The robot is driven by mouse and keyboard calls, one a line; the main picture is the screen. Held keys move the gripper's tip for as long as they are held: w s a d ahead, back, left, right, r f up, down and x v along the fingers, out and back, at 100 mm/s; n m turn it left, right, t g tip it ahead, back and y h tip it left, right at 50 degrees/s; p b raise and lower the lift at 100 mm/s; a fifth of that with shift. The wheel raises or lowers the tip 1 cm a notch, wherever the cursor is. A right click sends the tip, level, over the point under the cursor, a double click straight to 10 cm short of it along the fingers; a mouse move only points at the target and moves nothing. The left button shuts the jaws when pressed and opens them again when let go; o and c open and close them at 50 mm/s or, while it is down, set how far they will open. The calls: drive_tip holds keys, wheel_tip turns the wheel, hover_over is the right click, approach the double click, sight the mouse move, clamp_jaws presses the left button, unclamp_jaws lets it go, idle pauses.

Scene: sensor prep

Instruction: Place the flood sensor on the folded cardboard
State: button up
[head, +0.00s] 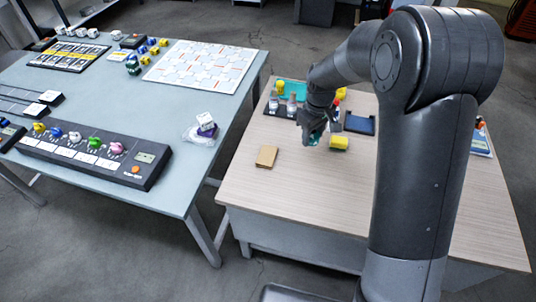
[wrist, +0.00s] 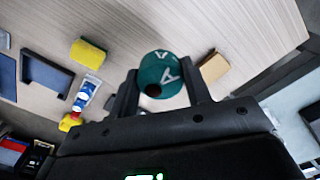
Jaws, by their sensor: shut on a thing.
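The flood sensor is a round teal disc with white markings and a dark spot, seen in the wrist view (wrist: 160,74). My gripper (wrist: 161,68) is shut on it, with one finger at each side. In the head view my gripper (head: 314,134) is over the wooden table, with a bit of teal showing at its tips. The folded cardboard (head: 266,156) is a small tan piece lying flat to the left of my gripper; in the wrist view it is just right of the fingers (wrist: 214,68). The sensor is apart from the cardboard.
A dark blue tray (head: 358,123) and a teal container (head: 292,88) are farther back. The table front is clear. A grey table (head: 190,185) with devices stands at left, across a gap.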

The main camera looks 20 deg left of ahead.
drive_tip(key=a, duration=0.4)
hover_over(268, 154)
drive_tip(key=shift+n, duration=0.3)
wheel_tip(268, 154, down, 7)
drive_tip(key=shift+s+r, duration=0.1)
drive_tip(key=shift+f, duration=2.05)
drive_tip(key=o, duration=1)
drive_tip(key=shift+f, duration=0.15)
